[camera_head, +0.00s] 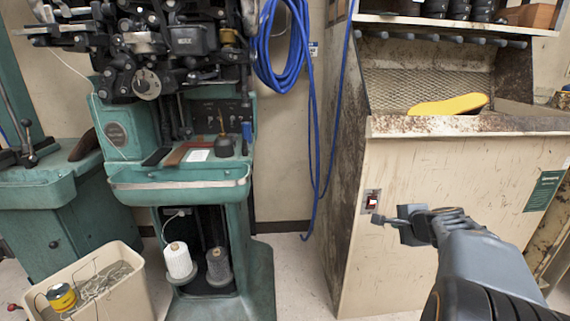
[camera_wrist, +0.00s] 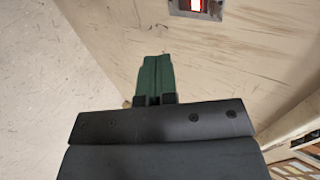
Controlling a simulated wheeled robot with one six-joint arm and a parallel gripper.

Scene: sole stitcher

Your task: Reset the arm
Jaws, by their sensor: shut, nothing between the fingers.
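My gripper (camera_head: 388,219) is at the right in the head view, in front of the wooden cabinet (camera_head: 440,240). It points left, near a red switch (camera_head: 371,202) on the cabinet's front left edge. In the wrist view the two green-grey fingers (camera_wrist: 154,78) lie side by side, closed together, with nothing between them. The red switch (camera_wrist: 196,5) shows lit at the top edge of the wrist view, beyond the fingertips and apart from them. In the head view the gap between gripper and cabinet is hard to judge.
A green stitching machine (camera_head: 180,180) stands at left centre, with two thread cones (camera_head: 180,262) below. A bin (camera_head: 100,290) is at lower left. Blue hose (camera_head: 283,50) hangs on the wall. Floor between machine and cabinet is clear.

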